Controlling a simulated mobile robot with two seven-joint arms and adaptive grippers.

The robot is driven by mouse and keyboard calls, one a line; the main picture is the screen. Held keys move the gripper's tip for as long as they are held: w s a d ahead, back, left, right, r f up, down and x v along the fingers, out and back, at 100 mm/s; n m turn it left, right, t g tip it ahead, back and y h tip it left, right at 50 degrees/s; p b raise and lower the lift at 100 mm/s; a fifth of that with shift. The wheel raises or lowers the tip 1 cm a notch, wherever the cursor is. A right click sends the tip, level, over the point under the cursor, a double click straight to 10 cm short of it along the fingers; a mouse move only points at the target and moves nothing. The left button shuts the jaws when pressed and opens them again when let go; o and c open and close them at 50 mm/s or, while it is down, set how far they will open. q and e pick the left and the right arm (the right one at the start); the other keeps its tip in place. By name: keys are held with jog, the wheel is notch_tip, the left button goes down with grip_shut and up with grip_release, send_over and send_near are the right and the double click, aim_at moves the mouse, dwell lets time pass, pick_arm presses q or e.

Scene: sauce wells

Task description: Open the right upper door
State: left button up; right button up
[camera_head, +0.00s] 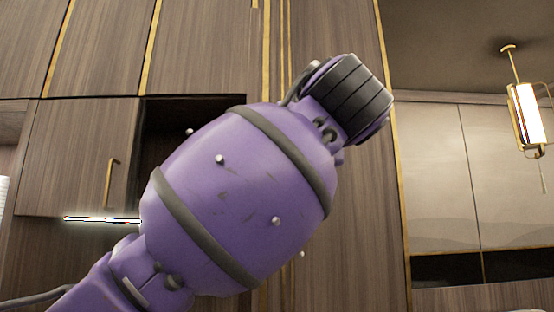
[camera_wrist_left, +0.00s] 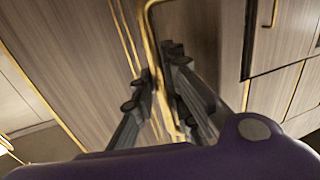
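In the left wrist view, a gold bar handle (camera_wrist_left: 151,38) runs down between the two dark fingers of my left gripper (camera_wrist_left: 161,72). The fingers are close on both sides of it and appear closed around it. A wood panel (camera_wrist_left: 200,35) lies beside the handle. In the head view, my purple left arm fills the middle and hides this handle and the gripper. A dark opening (camera_head: 180,112) shows in the upper cabinet behind the arm; the right upper door itself cannot be made out there. My right gripper is in neither view.
A wood door (camera_head: 75,150) with a gold handle (camera_head: 112,182) is closed left of the opening. A lit strip (camera_head: 95,219) runs below it. Tall wood panels with gold trim stand to the right. A lamp (camera_head: 526,115) hangs at the far right.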

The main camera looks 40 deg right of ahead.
pick_arm(q)
jog(key=shift+s+a+r, duration=0.1)
jog(key=shift+s+r, duration=0.1)
jog(key=shift+s, duration=0.1)
jog(key=shift+s+a, duration=0.1)
jog(key=v, duration=1.1)
jog(key=shift+s, duration=0.35)
jog(key=shift+f, duration=0.1)
jog(key=shift+a, duration=0.1)
